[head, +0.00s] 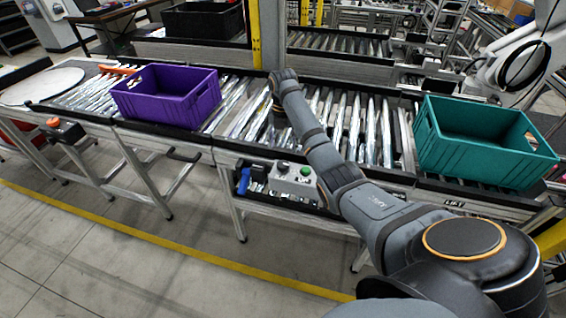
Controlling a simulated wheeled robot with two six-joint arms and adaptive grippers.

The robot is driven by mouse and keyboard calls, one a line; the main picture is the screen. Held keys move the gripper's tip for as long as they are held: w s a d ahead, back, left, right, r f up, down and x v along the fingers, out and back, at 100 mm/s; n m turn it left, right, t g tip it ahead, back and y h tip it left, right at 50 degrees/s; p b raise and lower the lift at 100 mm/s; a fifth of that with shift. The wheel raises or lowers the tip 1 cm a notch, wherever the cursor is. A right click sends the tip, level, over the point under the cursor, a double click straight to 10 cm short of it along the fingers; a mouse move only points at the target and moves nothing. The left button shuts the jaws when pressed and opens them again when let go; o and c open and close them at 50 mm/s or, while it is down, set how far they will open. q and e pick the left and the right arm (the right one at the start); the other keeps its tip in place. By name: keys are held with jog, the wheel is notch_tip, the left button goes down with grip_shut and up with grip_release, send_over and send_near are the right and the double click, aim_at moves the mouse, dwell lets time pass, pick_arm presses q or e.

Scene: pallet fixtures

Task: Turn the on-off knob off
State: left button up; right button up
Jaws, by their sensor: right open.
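A light grey control box (290,182) is mounted on the front side of the roller conveyor, just left of my right forearm. It has a small dark knob (283,168) and a green button (304,171) on top. The knob's setting is too small to read. My right arm reaches in from the lower right, up over the conveyor. Its gripper (277,107) is open above the rollers, behind and above the control box and apart from it. The gripper is small, dark and partly hidden by the wrist. My left gripper is not in view.
A purple crate (168,100) stands on the conveyor at left, and a teal crate (485,150) at right. A blue handled item (244,181) sits left of the control box. A box with an orange-red button (53,122) is at far left. Floor in front is clear.

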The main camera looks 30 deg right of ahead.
aim_at(283, 164)
notch_tip(283, 164, down, 9)
jog(key=shift+f+p, duration=0.15)
jog(key=shift+p, duration=0.6)
jog(key=shift+c, duration=0.3)
jog(key=c, duration=1.1)
